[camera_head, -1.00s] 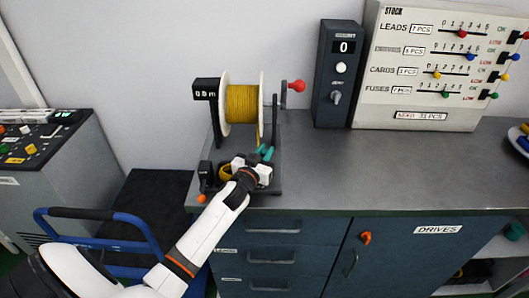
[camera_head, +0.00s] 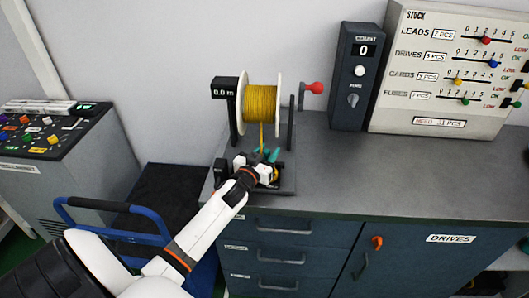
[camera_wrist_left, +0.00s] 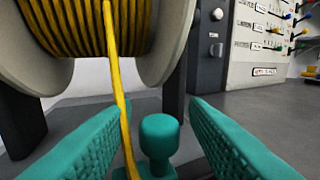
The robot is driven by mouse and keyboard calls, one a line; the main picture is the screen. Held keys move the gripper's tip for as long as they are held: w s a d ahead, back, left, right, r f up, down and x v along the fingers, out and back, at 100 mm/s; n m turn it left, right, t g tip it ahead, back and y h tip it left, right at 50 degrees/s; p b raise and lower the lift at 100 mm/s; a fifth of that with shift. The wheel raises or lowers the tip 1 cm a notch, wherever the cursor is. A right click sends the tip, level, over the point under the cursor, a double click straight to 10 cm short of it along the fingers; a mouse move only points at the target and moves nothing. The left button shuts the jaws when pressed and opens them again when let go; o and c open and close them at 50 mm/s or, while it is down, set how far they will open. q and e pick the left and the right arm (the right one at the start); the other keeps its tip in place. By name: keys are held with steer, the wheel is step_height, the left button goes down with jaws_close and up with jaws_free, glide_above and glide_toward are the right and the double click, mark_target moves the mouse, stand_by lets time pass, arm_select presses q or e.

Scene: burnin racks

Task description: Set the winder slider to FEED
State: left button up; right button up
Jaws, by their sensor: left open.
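The winder has a spool of yellow cable (camera_head: 260,104) on a dark stand, with a display (camera_head: 224,91) reading 0.0 m and a red crank knob (camera_head: 317,88). My left gripper (camera_head: 268,155) is low at the front of the winder, below the spool. In the left wrist view its teal fingers are open, one on each side of a teal round-topped knob (camera_wrist_left: 160,138) and the hanging yellow strand (camera_wrist_left: 121,90). The fingers look apart from the knob. I cannot tell whether this knob is the slider's. No FEED marking is readable, and my gripper hides part of the base.
A counter box (camera_head: 355,77) reading 0 and a stock panel (camera_head: 455,65) with sliders stand to the right. A button console (camera_head: 60,135) and a blue-handled cart (camera_head: 110,207) are at left. The worktop (camera_head: 400,178) right of the winder is clear.

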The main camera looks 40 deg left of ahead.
arm_select(q)
steer(key=s, duration=0.4)
steer(key=s+d+b, duration=0.1)
steer(key=s, duration=0.3)
steer(key=s+d+b, duration=0.1)
steer(key=s, duration=0.3)
steer(key=shift+w, duration=0.1)
steer(key=shift+a+f, duration=0.1)
steer(key=shift+f, duration=0.05)
